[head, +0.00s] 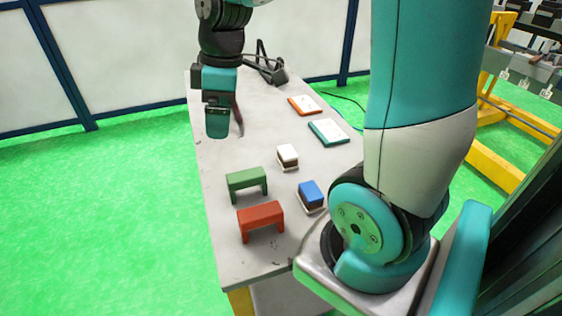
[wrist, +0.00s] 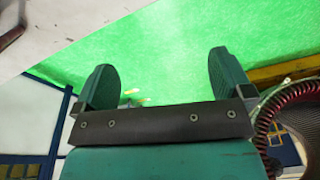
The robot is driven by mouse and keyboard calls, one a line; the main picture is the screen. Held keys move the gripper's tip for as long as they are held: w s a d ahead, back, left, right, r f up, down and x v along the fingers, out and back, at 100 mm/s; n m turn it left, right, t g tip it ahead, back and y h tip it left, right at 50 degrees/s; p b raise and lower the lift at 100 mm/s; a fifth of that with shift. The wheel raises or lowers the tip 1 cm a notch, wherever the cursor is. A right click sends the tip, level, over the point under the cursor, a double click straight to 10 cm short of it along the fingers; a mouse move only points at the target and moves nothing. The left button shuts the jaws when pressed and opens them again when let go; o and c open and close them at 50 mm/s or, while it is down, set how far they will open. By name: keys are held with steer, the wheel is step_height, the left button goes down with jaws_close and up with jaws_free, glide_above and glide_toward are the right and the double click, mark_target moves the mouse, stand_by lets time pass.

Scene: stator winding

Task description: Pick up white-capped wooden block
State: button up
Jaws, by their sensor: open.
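The white-capped wooden block (head: 287,155) stands on the grey table (head: 240,257), near its middle, with a white top and a brown body. My gripper (head: 217,122) is to the upper left of the block in the head view, over the table's left edge, clear of every object. In the wrist view my gripper (wrist: 163,85) shows two teal fingers spread apart with nothing between them. The block does not show in the wrist view.
A blue-topped block (head: 311,194), a green bridge (head: 246,182) and a red bridge (head: 261,219) stand near the white-capped block. Green-edged (head: 328,131) and orange-edged (head: 305,104) panels lie farther back. A dark device (head: 266,68) sits at the far end.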

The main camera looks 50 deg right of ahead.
steer(key=w+d+f+n+h, duration=0.15)
steer(key=d+f, duration=0.25)
steer(key=d, duration=0.9)
steer(key=g+b, duration=0.1)
glide_above(288, 151)
step_height(288, 151, down, 3)
steer(key=shift+n, duration=0.45)
steer(key=f, duration=1.1)
steer(key=shift+w+a, duration=0.2)
steer(key=shift+a, duration=0.1)
steer(key=shift+s+d+f, duration=0.1)
steer(key=shift+s+f, duration=0.05)
steer(key=shift+f, duration=1.35)
steer(key=shift+s+d+f, duration=0.1)
steer(key=shift+f, duration=1.4)
steer(key=c, duration=1)
steer(key=shift+r, duration=0.1)
step_height(288, 151, up, 20)
steer(key=shift+f, duration=0.1)
